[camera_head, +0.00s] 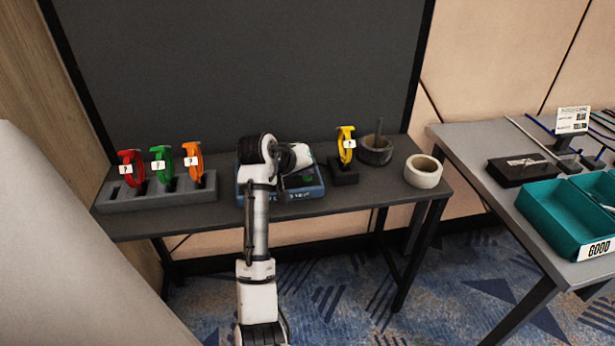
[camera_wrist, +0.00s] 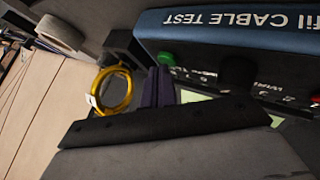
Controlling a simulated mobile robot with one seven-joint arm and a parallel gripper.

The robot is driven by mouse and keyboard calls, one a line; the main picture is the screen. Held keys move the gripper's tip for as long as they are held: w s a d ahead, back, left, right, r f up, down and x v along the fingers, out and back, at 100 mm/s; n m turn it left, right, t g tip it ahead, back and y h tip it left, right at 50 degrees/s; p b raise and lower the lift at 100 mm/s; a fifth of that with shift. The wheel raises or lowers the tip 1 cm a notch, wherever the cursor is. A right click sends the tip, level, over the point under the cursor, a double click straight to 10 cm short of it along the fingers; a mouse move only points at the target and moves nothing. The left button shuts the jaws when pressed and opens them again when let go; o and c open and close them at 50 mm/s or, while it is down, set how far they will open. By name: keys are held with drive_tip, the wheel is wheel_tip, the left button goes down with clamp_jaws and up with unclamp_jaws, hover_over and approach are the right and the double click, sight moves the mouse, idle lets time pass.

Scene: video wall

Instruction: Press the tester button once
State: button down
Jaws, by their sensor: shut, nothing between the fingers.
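The blue cable tester (camera_head: 312,192) lies on the dark table, partly hidden behind my arm in the head view. In the wrist view the tester (camera_wrist: 225,22) is upside down, with CABLE TEST lettering on its blue edge. Its panel shows a green button (camera_wrist: 165,58), a black knob (camera_wrist: 238,74) and a red part (camera_wrist: 316,100) at the right edge. My gripper (camera_wrist: 159,84) is shut and empty, its dark fingers beside the green button in the wrist view. I cannot tell whether they touch it. A pale screen is partly hidden by the gripper body.
A grey rack (camera_head: 160,200) with red, green and orange coils stands left of the tester. A yellow coil (camera_head: 346,146) on a black stand, a dark round holder (camera_head: 376,150) and a white roll (camera_head: 423,171) stand right. Teal bins (camera_head: 560,220) are on another table.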

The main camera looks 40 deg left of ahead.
sight(305, 179)
drive_tip(key=shift+f, duration=0.25)
idle(0.3)
drive_tip(key=shift+r, duration=0.1)
drive_tip(key=shift+r+p, duration=0.75)
drive_tip(key=shift+p, duration=0.2)
wheel_tip(305, 179, up, 5)
drive_tip(key=p, duration=0.4)
drive_tip(key=shift+p, duration=0.35)
idle(0.3)
